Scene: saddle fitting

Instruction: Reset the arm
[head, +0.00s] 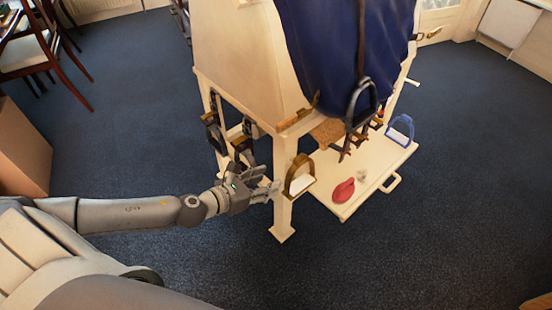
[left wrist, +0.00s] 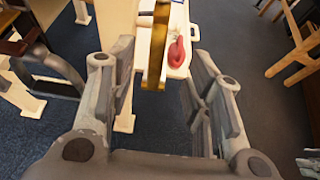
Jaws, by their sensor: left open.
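My left arm comes in from the left in the head view, and its gripper (head: 268,190) is open. The gripper is close to the left of a brass-coloured stirrup (head: 289,177) with a pale tread, by the front leg of the stand. In the left wrist view, the stirrup (left wrist: 158,45) shows edge-on ahead, in line with the gap between the open fingers (left wrist: 160,70). I see nothing held between the fingers. I cannot tell what supports this stirrup.
The cream saddle stand (head: 230,45) carries a blue saddle cloth (head: 340,40) and a hanging dark stirrup (head: 361,100). Its low shelf (head: 368,170) holds a red item (head: 343,191) and a blue stirrup (head: 400,130). More stirrups (head: 212,125) hang at the left. Carpet (head: 140,120) is clear left of the stand.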

